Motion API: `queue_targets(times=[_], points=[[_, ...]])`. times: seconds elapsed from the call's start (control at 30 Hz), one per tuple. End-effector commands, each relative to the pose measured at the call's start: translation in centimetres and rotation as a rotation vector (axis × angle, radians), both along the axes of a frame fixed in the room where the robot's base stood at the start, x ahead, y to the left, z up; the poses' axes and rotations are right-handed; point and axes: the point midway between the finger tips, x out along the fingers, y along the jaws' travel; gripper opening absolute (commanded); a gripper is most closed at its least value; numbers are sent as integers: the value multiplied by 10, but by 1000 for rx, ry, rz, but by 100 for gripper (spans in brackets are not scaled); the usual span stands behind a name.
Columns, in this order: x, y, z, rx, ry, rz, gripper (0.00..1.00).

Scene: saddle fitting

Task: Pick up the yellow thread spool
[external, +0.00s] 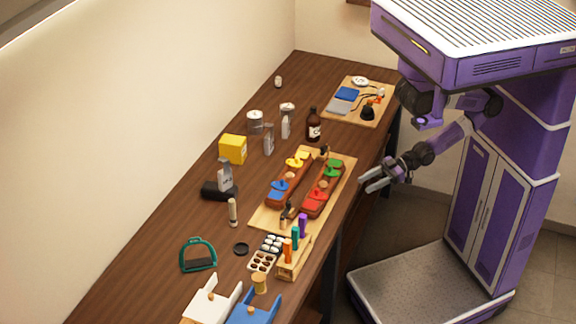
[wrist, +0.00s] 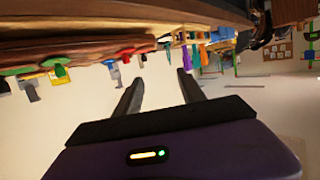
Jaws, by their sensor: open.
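The yellow thread spool (external: 259,283) appears to be the small yellow-tan cylinder standing upright near the table's front end, beside the blue box and the tool rack. My gripper (external: 364,181) is open and empty, out past the table's right edge, level with the long wooden board. It is well apart from the spool, which lies toward the bottom left of the external view. In the wrist view, my open gripper (wrist: 160,82) has nothing between its fingers. That view looks upside down, with the table edge along the top, and I cannot pick out the spool there.
A small wooden rack (external: 293,262) with upright coloured handles stands just behind the spool. The long board (external: 262,222) holds brown blocks with coloured pieces.

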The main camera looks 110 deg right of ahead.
Motion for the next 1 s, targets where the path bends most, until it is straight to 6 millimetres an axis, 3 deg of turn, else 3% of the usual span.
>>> queue_targets(times=[0.47,0.57,0.9,1.0], points=[[0,0,0,0,0,0,47],[0,0,0,0,-1,0,63],[1,1,0,0,-2,9,63],[15,6,5,2,-45,36,63]])
